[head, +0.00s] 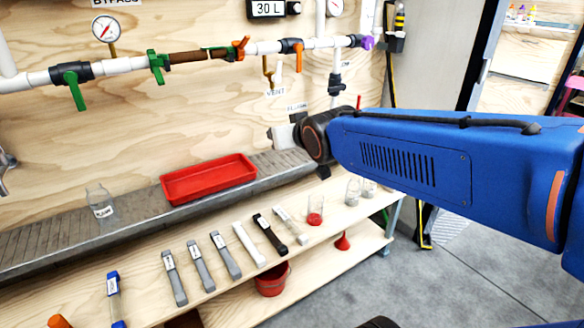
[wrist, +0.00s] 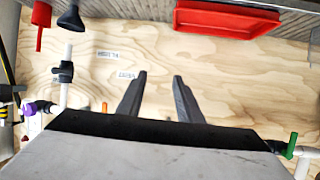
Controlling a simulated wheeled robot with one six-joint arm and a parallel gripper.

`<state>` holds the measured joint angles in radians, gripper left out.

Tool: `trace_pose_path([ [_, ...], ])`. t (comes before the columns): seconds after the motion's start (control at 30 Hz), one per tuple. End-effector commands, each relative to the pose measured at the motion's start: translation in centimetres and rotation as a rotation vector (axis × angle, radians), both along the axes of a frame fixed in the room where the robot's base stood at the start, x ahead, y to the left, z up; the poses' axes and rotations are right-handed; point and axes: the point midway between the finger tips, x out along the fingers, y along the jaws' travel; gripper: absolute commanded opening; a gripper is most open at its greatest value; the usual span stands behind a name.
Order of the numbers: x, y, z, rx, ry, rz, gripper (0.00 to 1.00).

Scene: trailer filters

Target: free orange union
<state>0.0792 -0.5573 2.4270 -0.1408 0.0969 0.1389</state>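The orange union (head: 241,46) is the orange winged piece at the right end of a brown filter section (head: 198,57) on the white pipe in the head view. A green winged union (head: 157,66) sits at the filter's left end. In the wrist view, my gripper body hides the middle of the pipe, and I cannot make out the orange union there. My gripper (wrist: 159,75) is open and empty, with its two dark fingers apart in front of the plywood wall. In the head view it shows at the arm's end (head: 285,135), below and right of the union, apart from it.
An orange-handled valve (head: 292,46) is right of the union, and a green-handled valve (head: 75,85) is far left. A red tray (head: 209,180) lies on the grey ledge below. Several tools, jars and a red bucket (head: 272,280) are lower down. A gauge (head: 106,28) stands above the pipe.

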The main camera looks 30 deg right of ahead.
Motion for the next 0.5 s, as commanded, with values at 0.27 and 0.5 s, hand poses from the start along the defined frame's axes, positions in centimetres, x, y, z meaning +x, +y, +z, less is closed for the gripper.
trace_pose_path([
  [0.27, -3.6, 0.5, -3.4, 0.006, 0.146, 0.000, 0.33],
  [0.5, -6.0, 0.9, -5.5, 0.010, 0.238, 0.004, 0.33],
])
